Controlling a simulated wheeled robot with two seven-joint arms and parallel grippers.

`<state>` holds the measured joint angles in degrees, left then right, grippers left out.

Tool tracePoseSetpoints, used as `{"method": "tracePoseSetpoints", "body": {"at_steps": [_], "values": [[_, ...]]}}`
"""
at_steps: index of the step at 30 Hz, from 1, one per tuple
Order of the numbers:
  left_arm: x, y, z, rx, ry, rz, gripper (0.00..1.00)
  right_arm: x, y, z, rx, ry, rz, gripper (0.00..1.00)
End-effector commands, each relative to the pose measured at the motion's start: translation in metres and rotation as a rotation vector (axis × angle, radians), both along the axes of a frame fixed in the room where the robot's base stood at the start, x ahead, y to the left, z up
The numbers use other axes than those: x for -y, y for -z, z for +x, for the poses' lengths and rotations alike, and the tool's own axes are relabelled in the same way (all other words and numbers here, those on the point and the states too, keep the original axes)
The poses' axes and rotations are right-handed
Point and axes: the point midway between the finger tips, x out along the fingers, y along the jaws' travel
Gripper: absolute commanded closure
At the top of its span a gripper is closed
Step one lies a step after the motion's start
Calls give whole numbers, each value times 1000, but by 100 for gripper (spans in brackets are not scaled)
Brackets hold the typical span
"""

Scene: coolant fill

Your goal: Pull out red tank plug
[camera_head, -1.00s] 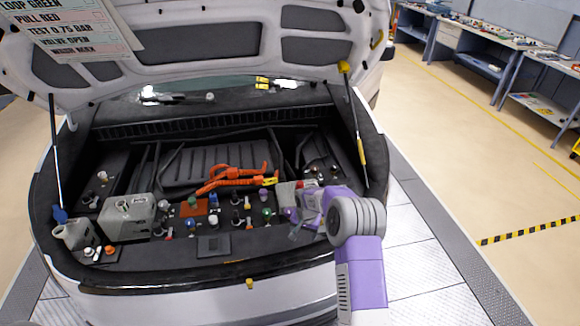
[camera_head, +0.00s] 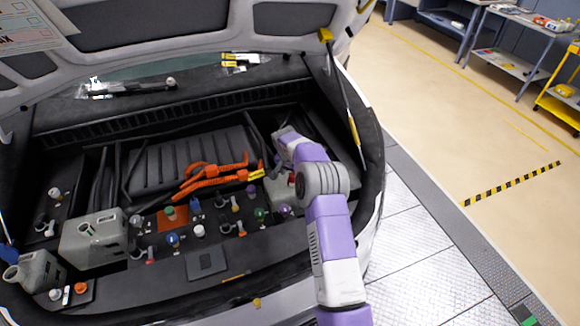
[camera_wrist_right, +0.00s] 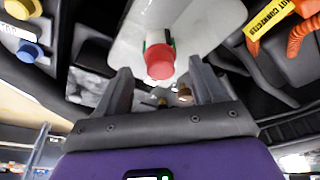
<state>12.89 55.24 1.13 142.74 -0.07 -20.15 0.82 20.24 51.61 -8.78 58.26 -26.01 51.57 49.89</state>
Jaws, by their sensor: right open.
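The red tank plug (camera_wrist_right: 160,60) is a round red cap on the pale tank (camera_wrist_right: 205,22) in the right wrist view. A dark green edge shows beside the plug. My right gripper (camera_wrist_right: 160,66) is open, with one finger on each side of the plug in the picture. I cannot tell how far the fingertips are from it. In the head view the pale tank (camera_head: 275,193) is partly covered by my right arm, and the fingertips are hidden. My left gripper is not in view.
Orange cables (camera_head: 212,176) lie left of the tank; a yellow label (camera_wrist_right: 270,22) is close to it. Several coloured caps and a grey reservoir (camera_head: 92,238) stand along the front of the bay. The raised hood and its strut (camera_head: 345,95) bound the space at the right.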

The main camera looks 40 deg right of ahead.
Motion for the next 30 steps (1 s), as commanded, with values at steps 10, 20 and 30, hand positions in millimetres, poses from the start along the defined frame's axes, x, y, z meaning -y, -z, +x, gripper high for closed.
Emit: {"method": "tracePoseSetpoints", "body": {"at_steps": [10, 20, 30], "values": [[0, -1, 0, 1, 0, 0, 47, 6, 22, 3, 2, 0, -1, 31], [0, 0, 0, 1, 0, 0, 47, 6, 22, 3, 1, -1, -1, 54], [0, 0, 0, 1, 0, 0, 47, 5, 22, 3, 1, -1, -1, 77]]}}
